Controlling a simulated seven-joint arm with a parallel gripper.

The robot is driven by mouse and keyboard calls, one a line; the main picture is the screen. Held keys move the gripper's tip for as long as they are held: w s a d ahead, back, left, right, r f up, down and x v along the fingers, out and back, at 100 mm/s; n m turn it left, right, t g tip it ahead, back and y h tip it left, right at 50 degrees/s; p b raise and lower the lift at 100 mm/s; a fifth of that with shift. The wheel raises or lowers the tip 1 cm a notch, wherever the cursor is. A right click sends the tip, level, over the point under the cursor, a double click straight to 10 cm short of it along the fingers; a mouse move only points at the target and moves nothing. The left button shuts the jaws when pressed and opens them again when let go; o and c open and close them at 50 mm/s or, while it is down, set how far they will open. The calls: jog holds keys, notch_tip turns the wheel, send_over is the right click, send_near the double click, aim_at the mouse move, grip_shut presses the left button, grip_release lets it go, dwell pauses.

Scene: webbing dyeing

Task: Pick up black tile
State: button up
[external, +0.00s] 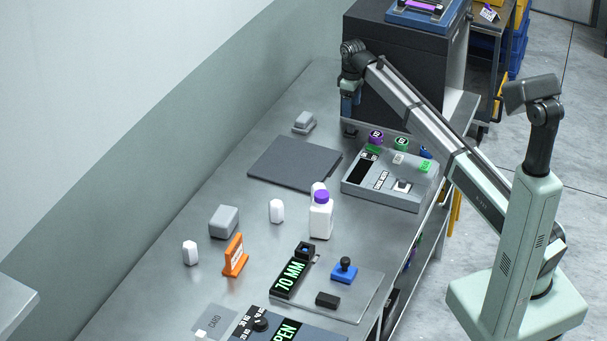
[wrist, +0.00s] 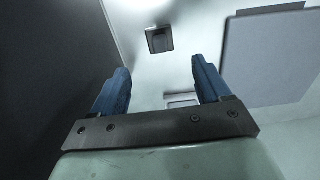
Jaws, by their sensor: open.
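A small black tile (external: 350,131) lies on the metal bench near the dark cabinet. In the wrist view the black tile (wrist: 159,40) is a dark square just beyond and between the fingertips. My gripper (external: 349,112) points down above the tile, with a gap between them. In the wrist view my gripper (wrist: 160,66) has its two blue fingers wide apart with nothing held.
A dark cabinet (external: 400,75) stands close behind my gripper. A flat grey mat (external: 290,163) lies nearby. White bottles (external: 320,218) stand further forward.

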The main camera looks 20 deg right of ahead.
aim_at(351, 126)
notch_tip(351, 126, down, 9)
jog(key=shift+s+d+f, duration=0.1)
jog(key=shift+s+f, duration=0.05)
jog(key=c, duration=1.2)
jog(key=shift+o, duration=0.2)
